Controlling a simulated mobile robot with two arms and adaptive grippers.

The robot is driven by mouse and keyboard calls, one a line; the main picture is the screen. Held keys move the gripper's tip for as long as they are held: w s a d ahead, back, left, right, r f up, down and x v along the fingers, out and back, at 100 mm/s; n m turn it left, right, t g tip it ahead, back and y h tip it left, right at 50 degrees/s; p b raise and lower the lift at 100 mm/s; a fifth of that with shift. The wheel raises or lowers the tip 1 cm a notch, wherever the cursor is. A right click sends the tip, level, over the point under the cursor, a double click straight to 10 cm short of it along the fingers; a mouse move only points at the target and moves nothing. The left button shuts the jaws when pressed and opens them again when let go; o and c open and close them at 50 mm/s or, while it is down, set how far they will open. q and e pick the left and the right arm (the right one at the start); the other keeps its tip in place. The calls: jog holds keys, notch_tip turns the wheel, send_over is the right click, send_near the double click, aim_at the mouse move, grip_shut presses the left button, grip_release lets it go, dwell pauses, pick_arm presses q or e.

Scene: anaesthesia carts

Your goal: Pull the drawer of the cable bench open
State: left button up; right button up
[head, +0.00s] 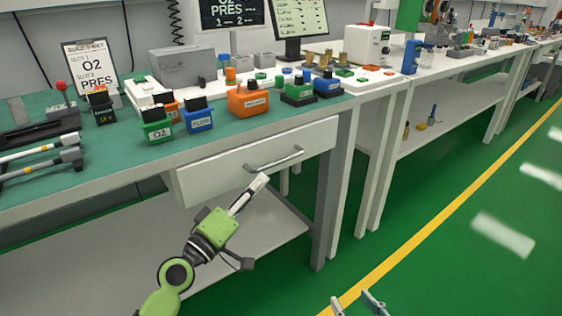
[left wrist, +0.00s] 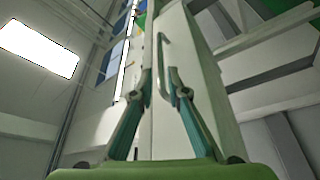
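The cable bench (head: 60,192) has a white drawer (head: 220,176) under its green top; the drawer looks shut or nearly so. Its grey bar handle (head: 275,160) is on the front. My left gripper (head: 264,178) is just in front of the drawer, below the handle's left part. In the left wrist view my left gripper (left wrist: 160,76) has its fingers apart, with the handle (left wrist: 164,55) showing between the tips. Whether a finger touches the handle is unclear. My right gripper (head: 356,305) is open and empty at the bottom edge of the head view, away from the bench.
Blue, green and orange labelled blocks (head: 198,117) stand on the bench top near its front edge. A lower shelf (head: 250,236) lies beneath the drawer. Another white bench (head: 455,68) continues to the right. Green floor (head: 330,275) in front is clear, with a yellow line.

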aim_at(279, 162)
pick_arm(q)
jog(key=x, duration=0.9)
jog(key=shift+w+d, duration=0.2)
jog(key=shift+w, duration=0.05)
jog(key=shift+c, duration=0.3)
grip_shut()
